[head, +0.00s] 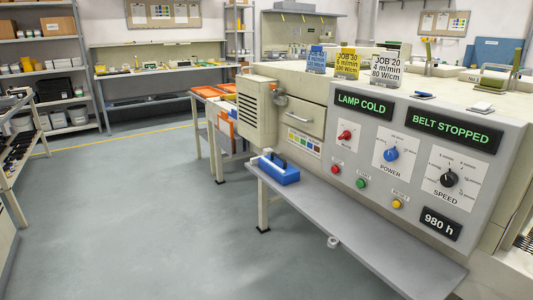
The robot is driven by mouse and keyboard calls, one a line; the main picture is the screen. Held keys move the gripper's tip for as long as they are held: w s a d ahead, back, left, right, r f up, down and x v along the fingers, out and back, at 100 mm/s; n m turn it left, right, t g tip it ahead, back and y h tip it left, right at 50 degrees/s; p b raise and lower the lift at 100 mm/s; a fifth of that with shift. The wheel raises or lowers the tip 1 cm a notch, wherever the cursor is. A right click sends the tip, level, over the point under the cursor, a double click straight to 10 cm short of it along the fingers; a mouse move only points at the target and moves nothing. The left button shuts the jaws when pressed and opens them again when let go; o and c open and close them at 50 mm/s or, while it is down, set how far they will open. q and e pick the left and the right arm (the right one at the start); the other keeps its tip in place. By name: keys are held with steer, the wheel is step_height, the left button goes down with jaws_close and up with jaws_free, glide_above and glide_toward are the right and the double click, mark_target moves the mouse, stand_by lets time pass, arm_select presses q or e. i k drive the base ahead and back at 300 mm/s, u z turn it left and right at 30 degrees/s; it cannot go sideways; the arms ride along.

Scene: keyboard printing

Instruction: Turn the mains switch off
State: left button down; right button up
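A red rotary switch (346,135) sits on a small white plate on the machine's grey control panel (321,140), left of the blue power knob (391,154). I take it for the mains switch; its label and exact setting are too small to read. The black speed knob (449,178) is further right. The lamp display (364,105) reads "LAMP COLD" and the belt display (454,131) reads "BELT STOPPED". Neither of my grippers is in view.
Red (336,168), green (362,183) and yellow (398,204) buttons sit below the knobs. A grey shelf (350,225) juts out under the panel, with a blue tool (282,172) at its left end. Job cards (348,63) stand on top. The floor at left is clear.

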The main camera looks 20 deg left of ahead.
mark_target(345, 135)
steer(key=z, duration=1.6)
steer(key=k, duration=0.15)
steer(key=u, duration=3.05)
steer(key=i, duration=1)
steer(key=z, duration=0.35)
